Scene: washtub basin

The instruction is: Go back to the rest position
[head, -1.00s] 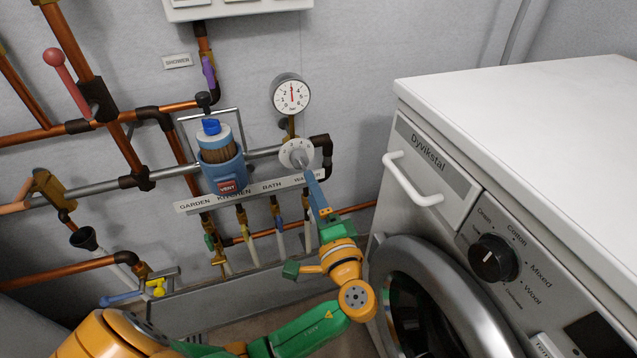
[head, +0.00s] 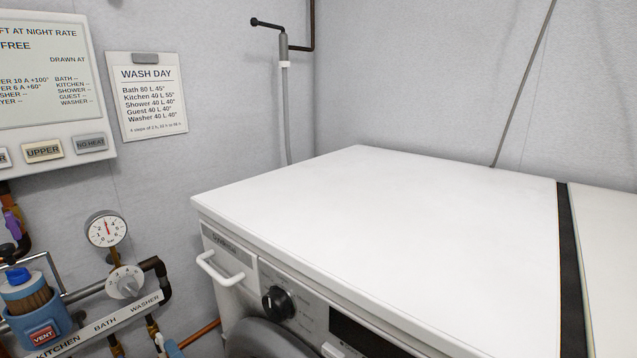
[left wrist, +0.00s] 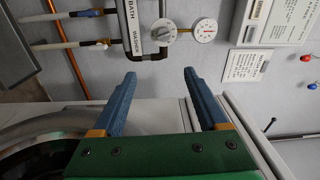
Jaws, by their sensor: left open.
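My left gripper (left wrist: 158,100) shows in the left wrist view. Its two blue fingers are spread apart with nothing between them. Past the fingertips are the grey dial knob (left wrist: 163,32) and the round pressure gauge (left wrist: 205,30) on the wall pipes. In the head view the dial knob (head: 125,282) and the gauge (head: 106,229) are at the lower left. My right gripper is in neither view.
A white washing machine (head: 370,215) fills the middle and right of the head view, with a bare top, a handle (head: 220,268) and a black selector knob (head: 278,303). Copper and grey pipes, a blue vent filter (head: 35,312) and a wash day notice (head: 146,95) are on the wall.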

